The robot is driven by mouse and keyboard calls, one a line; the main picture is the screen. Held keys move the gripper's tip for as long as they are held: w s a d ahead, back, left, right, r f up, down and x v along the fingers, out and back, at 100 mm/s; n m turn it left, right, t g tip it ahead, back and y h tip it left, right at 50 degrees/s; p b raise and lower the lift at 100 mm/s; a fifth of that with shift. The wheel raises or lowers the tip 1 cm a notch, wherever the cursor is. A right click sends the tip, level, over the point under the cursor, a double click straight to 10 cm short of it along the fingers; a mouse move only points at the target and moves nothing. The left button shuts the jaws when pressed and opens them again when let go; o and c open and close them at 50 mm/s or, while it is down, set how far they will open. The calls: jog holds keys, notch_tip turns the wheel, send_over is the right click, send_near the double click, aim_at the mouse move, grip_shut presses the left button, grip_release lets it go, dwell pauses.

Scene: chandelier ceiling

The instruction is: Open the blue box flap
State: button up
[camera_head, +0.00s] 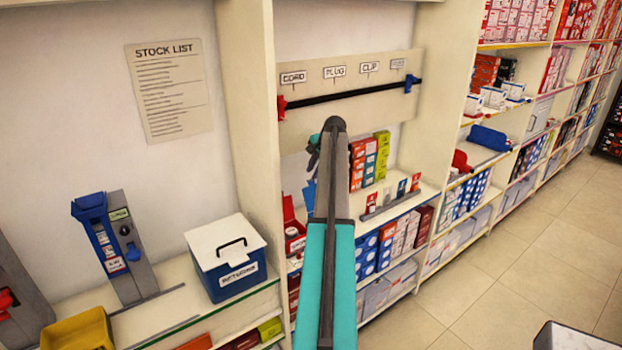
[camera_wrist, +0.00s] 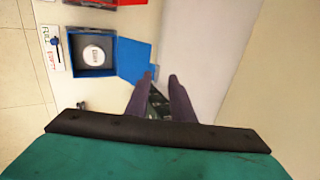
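In the wrist view a small blue box (camera_wrist: 94,68) holds a dark insert with a round white labelled disc. Its blue flap (camera_wrist: 134,60) is swung out to the right of the box opening, so the inside shows. My gripper (camera_wrist: 161,82) is just below and right of the flap, its two dark fingers apart with nothing clearly held between them. The left fingertip is close to the flap's lower right corner; I cannot tell whether they touch.
A red box (camera_head: 292,230) with a raised lid stands on the shelf left of my arm. Small cartons (camera_head: 369,160) and a card rack (camera_head: 393,200) stand to the right. A blue box with a white lid (camera_head: 226,240) is on the left counter.

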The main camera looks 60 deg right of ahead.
jog(key=b+v, duration=0.2)
jog(key=v, duration=0.8)
jog(key=shift+a, duration=0.1)
dwell(0.3)
